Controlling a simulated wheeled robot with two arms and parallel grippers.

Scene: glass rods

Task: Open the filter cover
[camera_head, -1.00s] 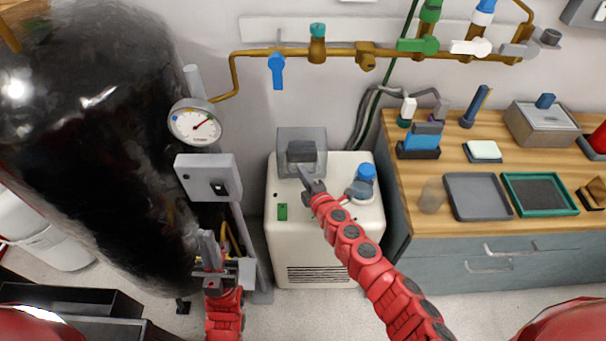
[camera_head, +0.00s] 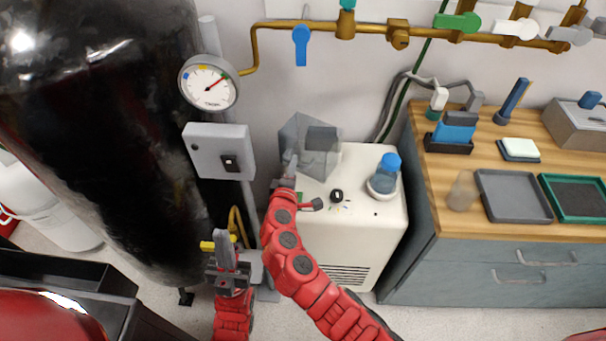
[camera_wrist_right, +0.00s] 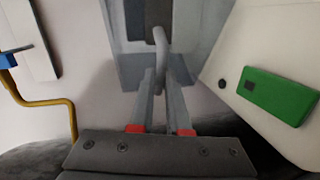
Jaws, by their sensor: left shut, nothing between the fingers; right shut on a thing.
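The filter cover (camera_head: 292,139) is a translucent grey panel on the back left of the white machine (camera_head: 362,235). It stands swung out to the left at an angle, and a dark grey block (camera_head: 321,138) shows beside it. My right gripper (camera_head: 289,163) is shut on the cover's handle. In the right wrist view the pale curved handle (camera_wrist_right: 161,45) sits between the fingers (camera_wrist_right: 162,95), with the grey cover (camera_wrist_right: 185,70) behind it. My left gripper (camera_head: 226,252) is shut and empty, low in front of the black tank, apart from the cover.
The black tank (camera_head: 100,120) with a gauge (camera_head: 208,83) and switch box (camera_head: 220,151) stands at left. A blue-capped bottle (camera_head: 386,172) and black knob (camera_head: 337,195) are on the machine. Brass pipes (camera_head: 430,38) run above. A wooden-topped bench (camera_head: 455,225) stands at right.

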